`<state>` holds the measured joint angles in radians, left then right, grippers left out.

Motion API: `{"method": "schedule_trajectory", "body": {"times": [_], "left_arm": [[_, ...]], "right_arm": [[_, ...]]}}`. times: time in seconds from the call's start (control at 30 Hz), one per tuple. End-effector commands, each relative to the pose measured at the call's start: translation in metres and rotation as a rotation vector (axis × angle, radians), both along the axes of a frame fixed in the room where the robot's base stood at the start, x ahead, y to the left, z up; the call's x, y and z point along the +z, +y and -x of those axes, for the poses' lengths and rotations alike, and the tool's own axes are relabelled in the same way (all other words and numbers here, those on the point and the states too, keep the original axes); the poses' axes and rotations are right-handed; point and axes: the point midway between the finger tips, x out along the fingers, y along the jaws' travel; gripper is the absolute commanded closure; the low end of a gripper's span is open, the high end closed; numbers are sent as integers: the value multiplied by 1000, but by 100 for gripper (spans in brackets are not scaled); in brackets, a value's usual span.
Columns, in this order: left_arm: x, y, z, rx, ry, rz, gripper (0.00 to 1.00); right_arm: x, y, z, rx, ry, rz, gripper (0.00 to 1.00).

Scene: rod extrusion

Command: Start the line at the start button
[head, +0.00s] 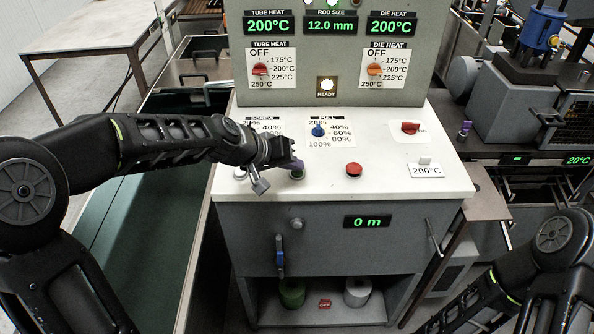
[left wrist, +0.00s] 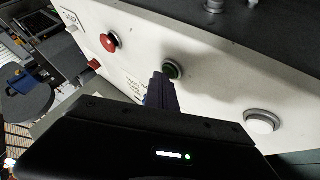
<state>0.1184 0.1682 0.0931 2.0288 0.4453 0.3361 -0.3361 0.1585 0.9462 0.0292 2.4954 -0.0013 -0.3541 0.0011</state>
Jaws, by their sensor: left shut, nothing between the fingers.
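The green start button (head: 298,171) sits on the white sloped console top (head: 386,170), left of the red button (head: 353,169). My left gripper (head: 296,166) is shut and empty, its fingertips right at the green button and partly covering it. In the left wrist view the dark fingers (left wrist: 160,90) point at the green button (left wrist: 173,71) in its dark ring; I cannot tell whether they touch it. The red button (left wrist: 110,42) and a white button (left wrist: 262,121) stand on either side. My right arm shows at the lower right, but its gripper is out of view.
The upright panel shows tube heat (head: 269,24) and die heat (head: 392,24) at 200°C and a lit READY lamp (head: 327,86). The length display (head: 367,221) reads 0 m.

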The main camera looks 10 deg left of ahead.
Motion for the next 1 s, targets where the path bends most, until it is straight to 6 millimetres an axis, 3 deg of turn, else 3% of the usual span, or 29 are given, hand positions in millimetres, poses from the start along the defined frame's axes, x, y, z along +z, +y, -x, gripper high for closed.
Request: {"method": "schedule_trajectory", "body": {"times": [0.47,1.0], "left_arm": [[-2,0,1,-2,3,0,100],[16,0,0,0,2,1,100]], "right_arm": [[-1,0,0,0,0,0,57],[12,0,0,0,0,0,57]]}}
